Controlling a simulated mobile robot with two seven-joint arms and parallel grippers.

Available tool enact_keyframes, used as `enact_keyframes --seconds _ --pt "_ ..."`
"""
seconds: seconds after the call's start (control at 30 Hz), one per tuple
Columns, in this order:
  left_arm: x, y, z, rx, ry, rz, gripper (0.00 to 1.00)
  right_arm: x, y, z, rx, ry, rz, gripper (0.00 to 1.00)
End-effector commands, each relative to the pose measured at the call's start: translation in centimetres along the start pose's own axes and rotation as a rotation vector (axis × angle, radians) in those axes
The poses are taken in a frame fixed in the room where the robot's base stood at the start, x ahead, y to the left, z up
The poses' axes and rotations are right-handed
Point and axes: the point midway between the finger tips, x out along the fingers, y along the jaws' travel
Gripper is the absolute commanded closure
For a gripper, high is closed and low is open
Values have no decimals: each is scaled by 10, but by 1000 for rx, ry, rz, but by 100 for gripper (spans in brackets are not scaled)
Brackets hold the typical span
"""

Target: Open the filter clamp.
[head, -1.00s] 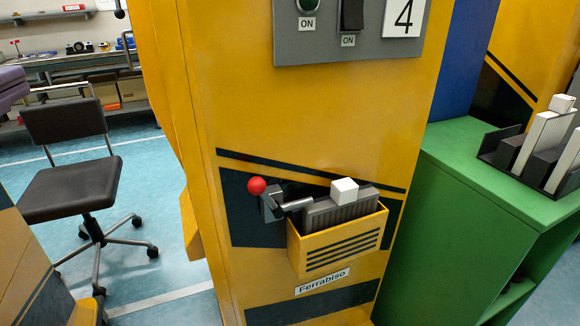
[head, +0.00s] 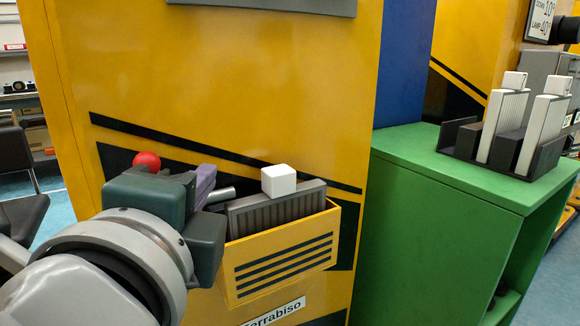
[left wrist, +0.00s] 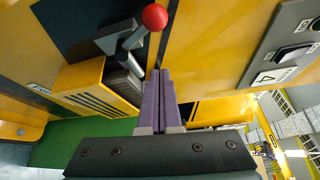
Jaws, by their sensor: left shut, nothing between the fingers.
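The filter clamp is a grey metal lever (head: 222,195) with a red ball knob (head: 147,160) on the yellow machine. It lies across the left end of a dark grey ribbed filter (head: 275,210) with a white block handle (head: 279,180). The filter sits in a slotted yellow holder (head: 285,262). My left gripper (head: 207,182) is shut and empty in front of the clamp, hiding much of the lever. In the left wrist view its purple fingers (left wrist: 160,76) end just below the red knob (left wrist: 155,17), seemingly apart from it. My right gripper is not in view.
A green cabinet (head: 460,175) stands right of the machine. On it a dark rack (head: 545,160) holds upright white filters (head: 510,115). A dark chair (head: 22,215) is at the far left. The machine face above the clamp is clear.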

Motion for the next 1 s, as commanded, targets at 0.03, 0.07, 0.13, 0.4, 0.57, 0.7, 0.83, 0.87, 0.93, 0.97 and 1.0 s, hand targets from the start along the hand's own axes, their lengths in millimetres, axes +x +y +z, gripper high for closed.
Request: enact_keyframes --seconds 0.03,0.07,0.13,0.4,0.57,0.7,0.83,0.87,0.93,0.97,1.0 --pt "12 0 0 2 -2 -4 100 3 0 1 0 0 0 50" --pt "18 0 0 2 -2 -3 100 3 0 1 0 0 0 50" --pt "24 -1 5 2 -2 -1 100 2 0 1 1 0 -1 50" --pt "11 1 35 2 0 1 100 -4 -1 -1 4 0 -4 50" --pt "10 0 38 1 1 0 100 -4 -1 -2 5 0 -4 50" --pt "10 1 38 1 1 0 100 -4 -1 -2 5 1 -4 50" --pt "10 1 38 0 0 0 100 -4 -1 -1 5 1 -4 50" --pt "10 1 38 -1 0 -1 100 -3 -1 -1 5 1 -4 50" --pt "12 2 39 -6 0 -4 100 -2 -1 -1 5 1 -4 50" --pt "14 2 39 -10 0 -7 100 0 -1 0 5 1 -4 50" --pt "16 3 40 -17 -1 -11 100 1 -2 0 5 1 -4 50"
